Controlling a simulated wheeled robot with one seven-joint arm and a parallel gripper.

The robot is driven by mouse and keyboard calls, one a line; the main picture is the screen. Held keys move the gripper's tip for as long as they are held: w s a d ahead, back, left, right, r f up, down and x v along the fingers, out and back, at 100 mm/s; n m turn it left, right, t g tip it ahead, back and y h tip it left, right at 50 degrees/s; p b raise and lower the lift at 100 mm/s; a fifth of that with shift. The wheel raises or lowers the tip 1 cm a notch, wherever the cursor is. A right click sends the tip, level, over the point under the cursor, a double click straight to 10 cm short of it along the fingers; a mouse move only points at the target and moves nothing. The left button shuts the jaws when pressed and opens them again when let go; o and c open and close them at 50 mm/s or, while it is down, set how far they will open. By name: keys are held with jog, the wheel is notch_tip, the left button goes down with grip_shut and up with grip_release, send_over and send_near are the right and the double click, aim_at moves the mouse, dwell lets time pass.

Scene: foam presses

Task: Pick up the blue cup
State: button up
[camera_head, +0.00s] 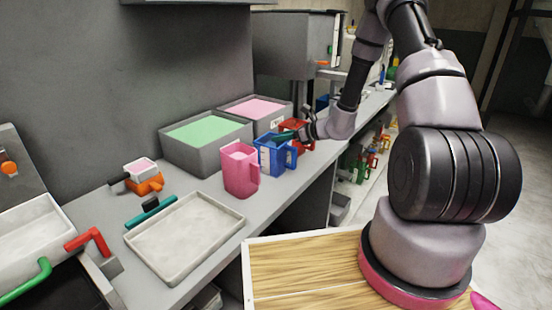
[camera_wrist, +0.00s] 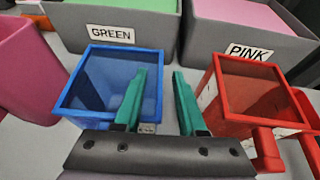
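The blue cup (camera_head: 271,159) stands upright on the grey counter, between the pink cup and the red cup, with its handle on its right side. In the wrist view the blue cup (camera_wrist: 85,85) is left of centre and looks empty. My gripper (camera_head: 287,136) is at the blue cup's rim. In the wrist view my gripper (camera_wrist: 161,82) has its two green fingers apart. The left finger overlaps the cup's opening and the right finger is over the gap beside the red cup. The cup's right wall shows between them. The handle is hidden there, and contact cannot be told.
The pink cup (camera_head: 240,170) is close on the left and the red cup (camera_head: 298,129) close on the right. Behind stand grey bins with green foam (camera_head: 178,157) and pink foam (camera_head: 284,119). A shallow tray (camera_head: 184,273) lies nearer on the counter.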

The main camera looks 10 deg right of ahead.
grip_shut()
dwell(1.4)
